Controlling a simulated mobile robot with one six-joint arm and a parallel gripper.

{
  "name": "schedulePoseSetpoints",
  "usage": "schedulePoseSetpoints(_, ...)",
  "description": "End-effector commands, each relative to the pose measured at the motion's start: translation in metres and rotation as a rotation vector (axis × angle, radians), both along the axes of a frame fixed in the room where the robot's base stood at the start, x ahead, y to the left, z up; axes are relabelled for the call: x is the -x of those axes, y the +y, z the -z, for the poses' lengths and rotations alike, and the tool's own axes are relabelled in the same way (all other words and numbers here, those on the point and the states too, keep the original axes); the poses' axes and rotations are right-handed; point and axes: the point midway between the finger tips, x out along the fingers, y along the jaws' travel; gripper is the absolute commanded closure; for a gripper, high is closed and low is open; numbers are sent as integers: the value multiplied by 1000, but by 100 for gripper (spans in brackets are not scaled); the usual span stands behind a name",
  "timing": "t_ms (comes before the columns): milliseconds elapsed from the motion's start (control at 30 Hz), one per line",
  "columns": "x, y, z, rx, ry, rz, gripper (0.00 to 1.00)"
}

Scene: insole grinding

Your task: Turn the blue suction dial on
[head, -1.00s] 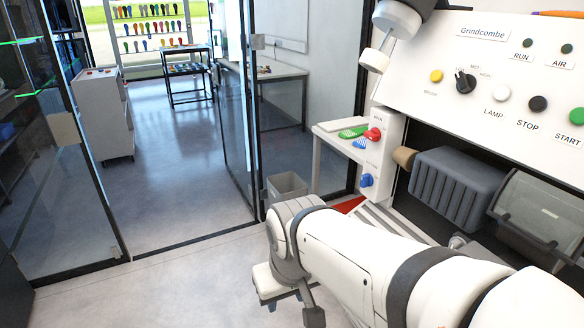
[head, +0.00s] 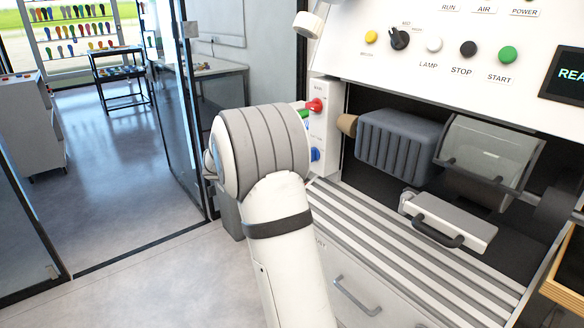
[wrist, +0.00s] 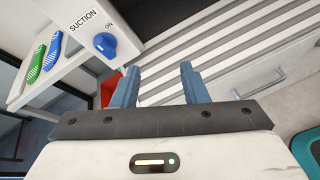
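The blue suction dial (wrist: 105,43) sits on a white panel beside the words SUCTION and ON in the wrist view. In the head view the dial (head: 315,154) shows low on the side panel, below a red dial (head: 315,105). My gripper (wrist: 157,82) is open and empty, its two blue-grey fingers apart. The dial lies ahead of the fingers and to their left, and nothing touches it. In the head view my arm's links show, and the gripper is hidden behind them.
A slatted grey bench top (head: 400,255) lies right of the panel, with a handled block (head: 455,222) on it. A dark ribbed unit (head: 400,145) stands above. In the wrist view a green insole (wrist: 38,65) and a blue insole (wrist: 53,50) lie left of the dial.

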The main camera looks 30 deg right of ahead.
Motion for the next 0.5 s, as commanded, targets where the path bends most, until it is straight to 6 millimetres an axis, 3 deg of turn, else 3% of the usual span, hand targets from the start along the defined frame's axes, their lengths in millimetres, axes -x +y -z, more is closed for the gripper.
schedulePoseSetpoints(33,-19,-15,19,67,68,-30,60)
schedulePoseSetpoints(200,-69,-47,39,274,250,-119,60)
schedulePoseSetpoints(333,-90,-58,48,370,330,-154,60)
schedulePoseSetpoints(500,-100,-69,51,413,367,-168,60)
